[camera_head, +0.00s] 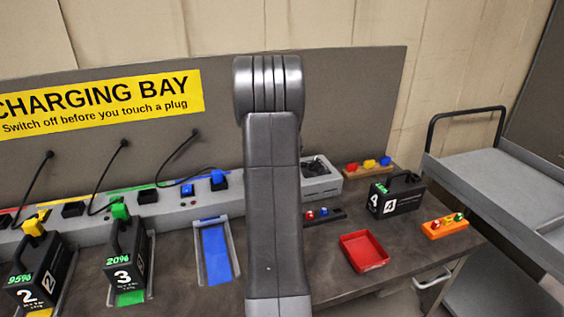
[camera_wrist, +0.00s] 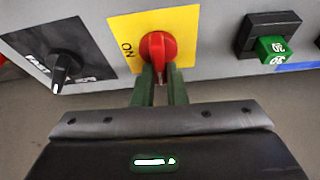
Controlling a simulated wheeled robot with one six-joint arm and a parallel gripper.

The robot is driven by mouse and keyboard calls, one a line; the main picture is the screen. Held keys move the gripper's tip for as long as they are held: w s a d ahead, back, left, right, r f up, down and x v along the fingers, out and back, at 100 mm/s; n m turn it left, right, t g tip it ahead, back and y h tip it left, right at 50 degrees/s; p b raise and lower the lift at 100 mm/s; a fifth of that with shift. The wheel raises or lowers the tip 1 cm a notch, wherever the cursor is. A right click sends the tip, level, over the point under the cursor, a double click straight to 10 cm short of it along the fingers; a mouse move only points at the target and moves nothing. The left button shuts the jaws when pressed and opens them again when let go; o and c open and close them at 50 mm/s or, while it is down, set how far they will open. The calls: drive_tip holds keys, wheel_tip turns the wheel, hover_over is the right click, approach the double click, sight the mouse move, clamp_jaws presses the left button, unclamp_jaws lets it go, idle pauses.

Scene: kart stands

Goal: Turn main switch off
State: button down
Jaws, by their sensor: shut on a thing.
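The main switch is a red rotary knob (camera_wrist: 158,46) on a yellow plate (camera_wrist: 186,22) in the wrist view. Lettering that seems to read ON shows on the plate to the left of the knob. My gripper (camera_wrist: 161,72) has its two green fingers on either side of the knob's lower part and is shut on it. The fingertips partly cover the knob. In the head view my arm stands across the middle, and neither the red knob nor my gripper shows there.
In the wrist view, a black selector knob (camera_wrist: 62,66) is on the left and a green block (camera_wrist: 275,50) in a black housing is on the right. In the head view, battery packs 2 (camera_head: 40,262) and 3 (camera_head: 128,250), a red tray (camera_head: 364,252) and battery pack 4 (camera_head: 398,196) stand on the bench.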

drive_tip(key=shift+n, duration=0.4)
drive_tip(key=c, duration=1.5)
unclamp_jaws()
drive_tip(key=shift+o, duration=0.2)
drive_tip(key=b+v, duration=0.1)
drive_tip(key=v, duration=1.2)
drive_tip(key=shift+r, duration=0.4)
drive_tip(key=shift+d+f, duration=0.15)
drive_tip(key=p+x, duration=0.1)
drive_tip(key=x, duration=1.2)
drive_tip(key=shift+a+f, duration=0.2)
drive_tip(key=shift+f, duration=0.1)
